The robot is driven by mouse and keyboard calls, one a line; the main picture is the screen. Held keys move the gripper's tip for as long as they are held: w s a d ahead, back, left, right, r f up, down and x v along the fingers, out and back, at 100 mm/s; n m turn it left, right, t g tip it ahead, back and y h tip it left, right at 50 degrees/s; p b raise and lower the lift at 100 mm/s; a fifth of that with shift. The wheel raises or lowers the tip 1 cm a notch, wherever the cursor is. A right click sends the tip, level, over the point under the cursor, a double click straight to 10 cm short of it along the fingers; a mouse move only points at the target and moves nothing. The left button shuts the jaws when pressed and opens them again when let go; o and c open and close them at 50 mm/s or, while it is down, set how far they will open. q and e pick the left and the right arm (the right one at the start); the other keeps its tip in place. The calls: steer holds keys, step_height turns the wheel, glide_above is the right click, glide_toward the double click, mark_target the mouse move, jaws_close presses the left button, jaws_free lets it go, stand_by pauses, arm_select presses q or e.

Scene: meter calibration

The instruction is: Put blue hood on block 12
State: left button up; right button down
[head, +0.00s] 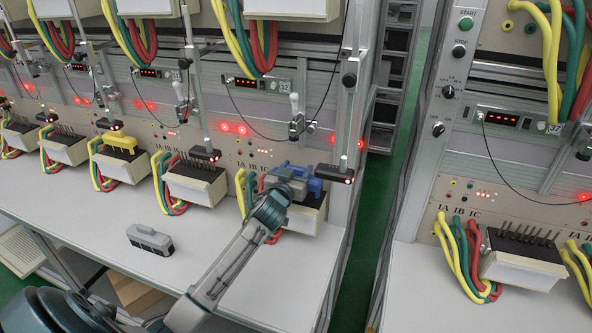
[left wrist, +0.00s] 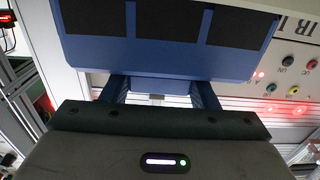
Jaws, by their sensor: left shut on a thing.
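The blue hood (head: 315,186) is in my left gripper (head: 292,184), at the right-hand block (head: 305,217) of the left bench. In the left wrist view the hood (left wrist: 155,58) fills the upper middle, with dark panels on its face, and both fingers of the left gripper (left wrist: 160,92) reach its lower edge. The hood covers the top of that block; I cannot tell whether it rests on it or is held just above. My right gripper is not in view.
A grey hood (head: 150,239) lies on the white bench (head: 245,275). A yellow hood (head: 122,145) sits on a block further left. Blocks with bare pins, such as one block (head: 195,182), stand beside coloured cables. A second bench (head: 450,305) is at right, across a gap with green floor.

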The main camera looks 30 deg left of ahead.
arm_select(q)
steer(key=shift+f, duration=0.1)
steer(key=o, duration=1)
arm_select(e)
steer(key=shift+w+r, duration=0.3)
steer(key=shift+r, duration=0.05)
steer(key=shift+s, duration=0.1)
arm_select(q)
steer(key=v, duration=0.2)
steer(key=shift+s, duration=0.3)
steer(key=b+v, duration=0.1)
steer(key=v, duration=0.8)
steer(key=shift+s+b, duration=0.25)
steer(key=shift+b, duration=0.1)
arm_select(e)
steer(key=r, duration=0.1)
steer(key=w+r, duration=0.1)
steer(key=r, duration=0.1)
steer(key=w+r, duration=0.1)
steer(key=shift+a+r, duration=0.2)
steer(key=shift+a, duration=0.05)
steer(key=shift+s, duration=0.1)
